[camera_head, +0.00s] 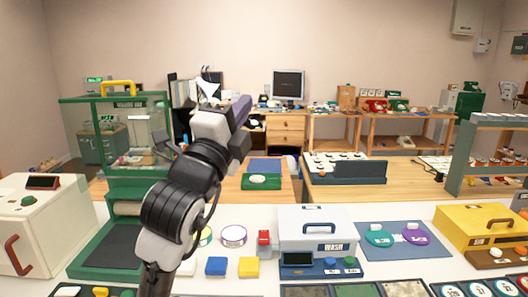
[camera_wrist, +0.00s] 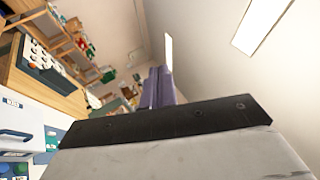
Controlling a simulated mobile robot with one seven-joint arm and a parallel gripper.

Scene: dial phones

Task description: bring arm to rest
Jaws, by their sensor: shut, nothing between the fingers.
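My arm rises from the bottom of the head view, raised above the white table (camera_head: 350,222). My gripper (camera_head: 242,106) is at its upper end, purple and dark grey, pointing up and away from the table. Its purple fingers (camera_wrist: 157,88) also show in the wrist view, together and with nothing between them. The gripper is clear of every object. My wrist and arm hide part of the table and the things behind it.
On the white table are a white WASH box (camera_head: 316,228), a yellow case (camera_head: 488,226), a green machine (camera_head: 115,235) and a cream box (camera_head: 38,222). A green-framed glass cabinet (camera_head: 118,135) stands behind at left. The air around the gripper looks free.

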